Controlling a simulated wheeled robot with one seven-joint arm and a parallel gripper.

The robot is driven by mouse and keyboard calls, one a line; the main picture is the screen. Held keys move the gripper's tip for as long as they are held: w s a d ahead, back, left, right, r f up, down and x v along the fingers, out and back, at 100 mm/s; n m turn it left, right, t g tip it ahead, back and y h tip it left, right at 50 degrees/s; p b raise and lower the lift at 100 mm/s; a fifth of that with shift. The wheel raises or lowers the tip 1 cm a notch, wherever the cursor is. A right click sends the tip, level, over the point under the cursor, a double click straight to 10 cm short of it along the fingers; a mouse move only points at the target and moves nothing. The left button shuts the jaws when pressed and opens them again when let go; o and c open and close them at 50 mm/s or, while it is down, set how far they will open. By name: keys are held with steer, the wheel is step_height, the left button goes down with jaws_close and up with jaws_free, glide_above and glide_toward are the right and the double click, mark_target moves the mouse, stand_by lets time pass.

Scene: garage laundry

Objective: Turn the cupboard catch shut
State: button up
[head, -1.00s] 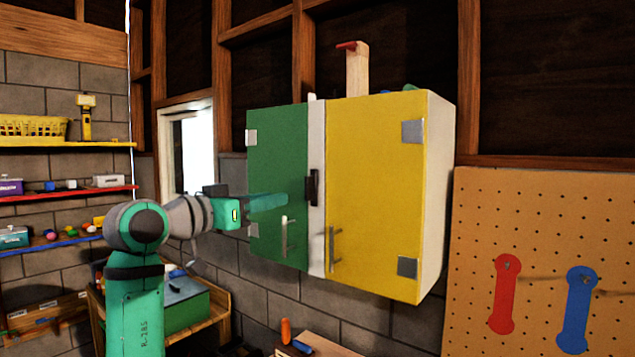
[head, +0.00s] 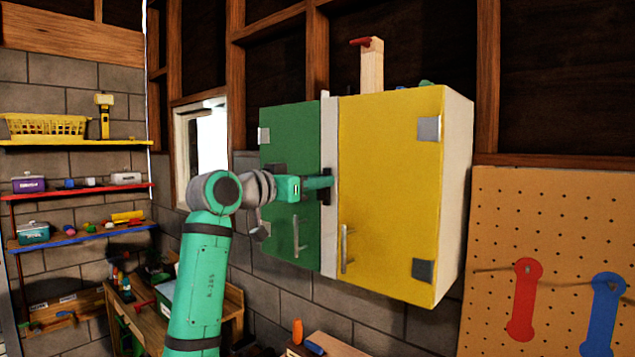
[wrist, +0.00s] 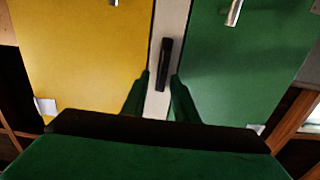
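The cupboard has a green door (head: 290,140) and a yellow door (head: 385,190), both lying closed. A pale upright strip (head: 330,240) runs between them. The black catch (wrist: 165,62) is on this strip and stands upright along it, lying across neither door. In the head view the catch (head: 326,192) is mostly hidden by my gripper (head: 320,184). In the wrist view my gripper (wrist: 160,78) is open, with one finger on each side of the catch's near end. I cannot tell whether either finger touches it.
Bar handles (head: 345,250) stick out low on both doors, below my gripper. A wooden block with a red top (head: 371,65) stands on the cupboard. A pegboard (head: 550,215) hangs to the right. Shelves and a workbench are at the left.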

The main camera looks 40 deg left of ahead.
steer(key=shift+a, duration=0.25)
steer(key=shift+d, duration=0.1)
jaws_close()
steer(key=shift+n, duration=0.3)
steer(key=shift+w+a+f+n, duration=0.1)
steer(key=shift+a+f+n, duration=0.2)
steer(key=shift+n, duration=2.6)
steer(key=shift+s+a+f+n, duration=0.1)
steer(key=shift+a+f+n, duration=0.2)
steer(key=shift+n, duration=2.6)
steer(key=shift+w+a+f+n, duration=0.1)
steer(key=shift+a+f+n, duration=0.2)
steer(key=shift+n, duration=2.6)
